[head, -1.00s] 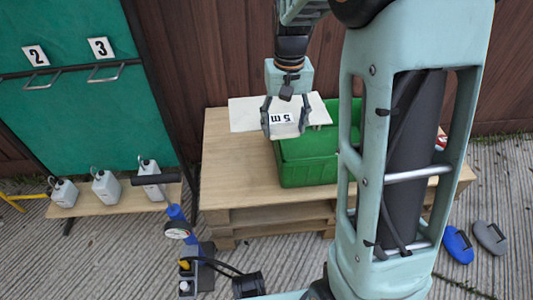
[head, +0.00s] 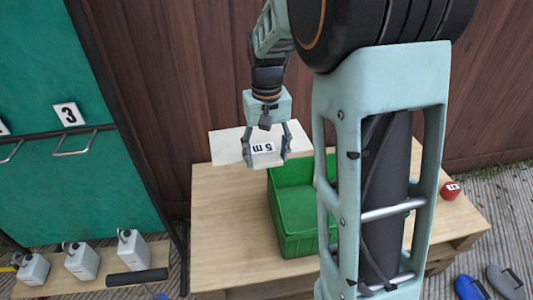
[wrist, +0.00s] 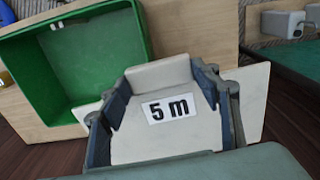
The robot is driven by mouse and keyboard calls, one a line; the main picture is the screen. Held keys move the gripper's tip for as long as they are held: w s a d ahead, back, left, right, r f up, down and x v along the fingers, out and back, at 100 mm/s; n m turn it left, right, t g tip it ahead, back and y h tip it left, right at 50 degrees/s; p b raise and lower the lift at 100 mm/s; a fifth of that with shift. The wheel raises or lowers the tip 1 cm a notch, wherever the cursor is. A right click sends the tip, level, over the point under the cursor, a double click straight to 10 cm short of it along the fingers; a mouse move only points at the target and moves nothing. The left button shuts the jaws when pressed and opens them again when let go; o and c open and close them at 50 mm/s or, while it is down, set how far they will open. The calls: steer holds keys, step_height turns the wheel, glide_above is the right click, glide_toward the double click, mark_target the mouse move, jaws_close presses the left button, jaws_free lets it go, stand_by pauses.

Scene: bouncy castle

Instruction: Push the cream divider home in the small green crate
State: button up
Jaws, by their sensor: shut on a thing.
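The cream divider (head: 228,146) is a flat panel with a "5 m" label. My gripper (head: 266,158) is shut on its labelled middle part, and the panel sticks out on both sides; it also shows in the wrist view (wrist: 253,104). The small green crate (head: 298,238) stands open on the wooden pallet table, with its upper part showing in the wrist view (wrist: 20,76). The divider is at the crate's back left corner, outside most of the opening and seemingly above rim height. Whether it touches the rim cannot be told. My arm hides the crate's right side.
The pallet table (head: 226,225) is bare left of the crate. A wooden fence (head: 170,60) rises behind. A red ball-like thing (head: 450,191) is at the table's right. Several white jugs (head: 82,262) stand on a low board at the left, below a green panel (head: 110,190).

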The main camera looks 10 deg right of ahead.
steer(key=shift+w, duration=0.4)
steer(key=s+d+f+n+g+h+p, duration=0.1)
steer(key=s+d+f+n+g+h, duration=0.2)
steer(key=d, duration=0.4)
steer(key=s+d+f+n+g+h+p, duration=0.1)
steer(key=s+d+n+g+h, duration=0.15)
steer(key=d+n, duration=0.4)
steer(key=w+d+r+n+t+h+p, duration=0.2)
steer(key=w+d+r+n+t+h, duration=0.2)
steer(key=w+d+r+n+h, duration=0.6)
steer(key=s+a+f+m+h+b, duration=0.2)
steer(key=f+b, duration=0.4)
steer(key=f, duration=0.4)
steer(key=shift+s+a, duration=0.25)
steer(key=shift+s, duration=0.35)
steer(key=shift+a+r+t+p, duration=0.15)
steer(key=shift+t+p, duration=0.1)
steer(key=shift+p, duration=0.5)
steer(key=shift+f, duration=0.25)
